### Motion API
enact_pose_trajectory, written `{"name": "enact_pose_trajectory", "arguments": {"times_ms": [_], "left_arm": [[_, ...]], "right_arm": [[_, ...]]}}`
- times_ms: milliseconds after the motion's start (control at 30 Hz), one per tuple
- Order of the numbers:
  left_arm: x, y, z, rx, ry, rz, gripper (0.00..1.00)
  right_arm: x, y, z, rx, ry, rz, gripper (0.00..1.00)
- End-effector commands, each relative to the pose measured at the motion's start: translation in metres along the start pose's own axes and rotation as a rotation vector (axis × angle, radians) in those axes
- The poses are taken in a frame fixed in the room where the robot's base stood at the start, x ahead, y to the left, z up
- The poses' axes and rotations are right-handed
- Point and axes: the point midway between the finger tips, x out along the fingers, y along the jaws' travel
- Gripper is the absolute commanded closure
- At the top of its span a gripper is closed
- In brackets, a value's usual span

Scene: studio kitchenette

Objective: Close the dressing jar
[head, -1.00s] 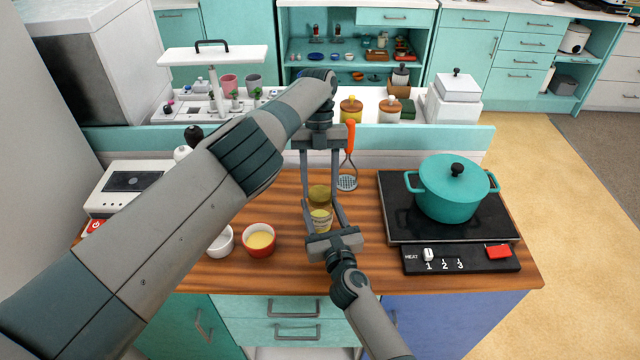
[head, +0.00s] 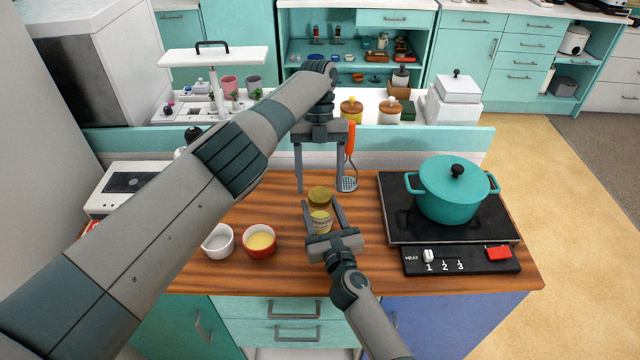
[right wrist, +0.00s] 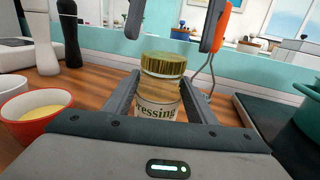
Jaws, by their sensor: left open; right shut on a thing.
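The dressing jar (right wrist: 158,105) stands on the wooden counter, with part of the word "dressing" showing on its label. It also shows in the head view (head: 321,222). A gold lid (right wrist: 163,64) sits on top of the jar, seen also in the head view (head: 319,195); whether it is fully tightened I cannot tell. My right gripper (head: 322,207) is shut on the jar body, one finger on each side. My left gripper (head: 319,190) is open and empty, pointing down above the lid, its fingers apart from it.
A red bowl (head: 259,240) with yellow contents and a white bowl (head: 218,241) stand left of the jar. An orange-handled utensil (head: 350,160) is behind it. A teal pot (head: 452,190) sits on the black hob (head: 400,221) at the right.

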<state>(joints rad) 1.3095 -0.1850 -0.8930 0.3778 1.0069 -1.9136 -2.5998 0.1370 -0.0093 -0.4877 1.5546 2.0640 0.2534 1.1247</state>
Motion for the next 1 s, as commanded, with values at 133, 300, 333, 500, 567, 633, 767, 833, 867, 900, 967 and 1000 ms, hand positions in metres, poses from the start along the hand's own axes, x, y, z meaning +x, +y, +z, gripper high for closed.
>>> {"name": "enact_pose_trajectory", "arguments": {"times_ms": [133, 300, 333, 500, 567, 633, 767, 833, 867, 900, 967, 1000], "left_arm": [[-0.015, 0.0, -0.006, 0.001, 0.0, -0.001, 0.36], [-0.02, 0.0, -0.009, 0.0, 0.0, -0.001, 0.36], [-0.021, 0.0, -0.009, -0.001, 0.001, -0.001, 0.36], [-0.02, 0.0, -0.009, -0.001, 0.001, -0.001, 0.39], [-0.02, 0.0, -0.009, -0.002, 0.001, -0.001, 0.39], [-0.02, 0.0, -0.008, -0.008, 0.0, -0.001, 0.39], [-0.021, 0.0, -0.008, -0.047, -0.004, 0.0, 0.39], [-0.021, 0.0, -0.007, -0.087, -0.009, 0.0, 0.39], [-0.022, 0.0, -0.007, -0.109, -0.012, 0.0, 0.39], [-0.022, 0.0, -0.007, -0.142, -0.016, 0.0, 0.39], [-0.023, 0.0, -0.006, -0.201, -0.022, -0.001, 0.39], [-0.024, 0.0, -0.006, -0.246, -0.027, -0.001, 0.39]], "right_arm": [[0.0, -0.001, -0.001, -0.001, 0.001, -0.002, 1.0], [0.0, -0.001, -0.001, -0.001, 0.001, -0.002, 1.0], [0.0, -0.001, -0.001, -0.001, 0.001, -0.002, 1.0], [0.0, -0.001, -0.001, -0.001, 0.001, -0.002, 1.0], [0.0, -0.001, -0.001, -0.001, 0.001, -0.002, 1.0], [0.0, -0.001, -0.001, -0.001, 0.001, -0.002, 1.0], [0.0, -0.001, -0.001, -0.001, 0.001, -0.002, 1.0], [0.0, -0.001, -0.001, -0.001, 0.001, -0.002, 1.0], [0.0, -0.001, -0.001, -0.001, 0.001, -0.002, 1.0], [0.0, -0.001, -0.001, -0.001, 0.001, -0.002, 1.0], [0.0, -0.001, -0.001, -0.001, 0.001, -0.002, 1.0], [0.0, -0.001, -0.001, -0.001, 0.001, -0.002, 1.0]]}}
